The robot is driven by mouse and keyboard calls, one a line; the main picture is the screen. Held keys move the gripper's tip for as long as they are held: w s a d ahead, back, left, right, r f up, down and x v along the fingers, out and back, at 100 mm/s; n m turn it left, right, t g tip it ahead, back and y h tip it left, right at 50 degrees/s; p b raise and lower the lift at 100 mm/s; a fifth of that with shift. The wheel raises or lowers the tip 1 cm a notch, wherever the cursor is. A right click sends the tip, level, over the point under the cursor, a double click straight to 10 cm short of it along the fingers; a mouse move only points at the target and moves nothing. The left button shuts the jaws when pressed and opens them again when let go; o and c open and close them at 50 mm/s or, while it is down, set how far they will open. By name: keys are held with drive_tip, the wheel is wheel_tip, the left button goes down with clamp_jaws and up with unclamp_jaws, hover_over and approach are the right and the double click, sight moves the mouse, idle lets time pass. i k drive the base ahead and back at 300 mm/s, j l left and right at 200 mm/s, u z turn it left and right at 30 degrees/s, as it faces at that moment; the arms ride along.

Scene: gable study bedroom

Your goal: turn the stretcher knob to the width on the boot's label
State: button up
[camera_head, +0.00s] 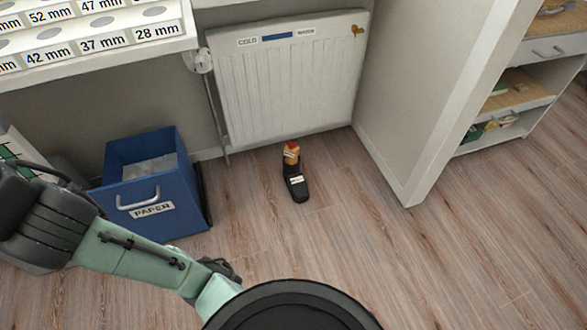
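A small black boot (298,189) stands on the wood floor in front of the radiator, with its toe toward me. A white label (296,180) is on its front, and its writing is too small to read. An orange-brown stretcher (291,155) with a red part (292,145) on top sticks up out of the boot's opening. I cannot tell the knob's reading. My green and black arm crosses the lower left, well apart from the boot. I cannot make out my gripper's fingers.
A blue paper bin (170,216) stands left of the boot. A white radiator (285,85) is behind it, and a white partition (440,120) is to the right. A shelf with millimetre labels (100,45) hangs at upper left. The floor right of the boot is clear.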

sight(292, 145)
drive_tip(key=i, duration=0.85)
